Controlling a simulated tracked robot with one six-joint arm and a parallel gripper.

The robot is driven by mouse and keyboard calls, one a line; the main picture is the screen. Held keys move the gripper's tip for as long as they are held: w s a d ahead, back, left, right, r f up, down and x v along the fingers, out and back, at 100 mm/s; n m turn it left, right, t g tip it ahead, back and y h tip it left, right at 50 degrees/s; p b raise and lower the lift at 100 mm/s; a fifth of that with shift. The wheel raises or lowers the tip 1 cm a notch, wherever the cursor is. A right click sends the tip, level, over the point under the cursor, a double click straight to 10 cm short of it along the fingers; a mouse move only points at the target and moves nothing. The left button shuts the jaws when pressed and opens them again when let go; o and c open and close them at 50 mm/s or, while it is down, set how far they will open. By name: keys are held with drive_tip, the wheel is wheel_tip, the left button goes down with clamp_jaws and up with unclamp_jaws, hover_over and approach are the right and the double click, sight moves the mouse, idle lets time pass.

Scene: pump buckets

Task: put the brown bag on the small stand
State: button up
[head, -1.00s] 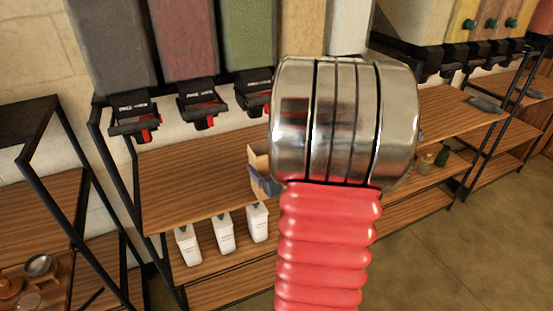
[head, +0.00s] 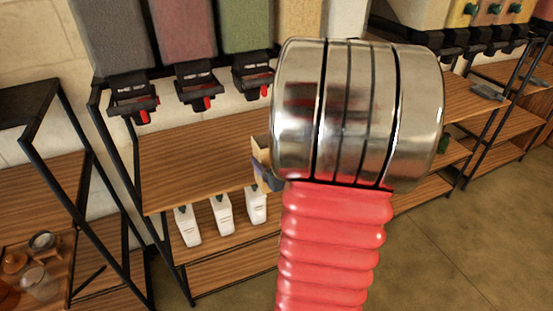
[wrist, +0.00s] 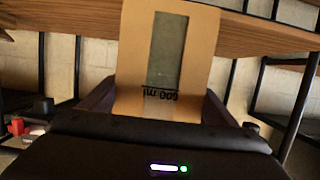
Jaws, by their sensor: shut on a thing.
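The brown bag (wrist: 203,25) has a clear window and an upside-down "600 ml" print in the wrist view. My gripper (wrist: 158,105) is shut on it, one dark finger at each side. In the head view only a tan edge of the bag (head: 261,152) shows left of my metal wrist, with a bit of dark finger below it. The rest of the bag and gripper is hidden there behind my wrist. The bag appears in front of the wooden rack shelf (head: 190,165); I cannot tell whether they touch. I cannot tell which piece is the small stand.
Dispensers with dark spouts (head: 133,98) hang above the shelf. Several white bottles (head: 222,214) stand on the level below. A black-framed rack (head: 45,185) at left holds jars (head: 38,280). A grey item (head: 487,92) lies on the right rack. Floor (head: 450,250) is clear at right.

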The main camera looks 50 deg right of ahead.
drive_tip(key=shift+w, duration=0.1)
drive_tip(key=w+a+n+t+y, duration=0.1)
drive_tip(key=w+a+y, duration=0.1)
drive_tip(key=w+a, duration=0.6)
drive_tip(key=w+a+n+y, duration=0.1)
drive_tip(key=w+a, duration=0.4)
drive_tip(key=a, duration=0.4)
drive_tip(key=w+a+f+n+y, duration=0.1)
drive_tip(key=w+a, duration=0.4)
drive_tip(key=a, duration=0.5)
drive_tip(key=w+a+n+y, duration=0.2)
drive_tip(key=w+a, duration=0.3)
drive_tip(key=a, duration=0.5)
drive_tip(key=shift+w+a+f+t+y, duration=0.25)
drive_tip(key=shift+w+f+t+y, duration=0.05)
drive_tip(key=shift+f, duration=0.1)
drive_tip(key=shift+s, duration=0.1)
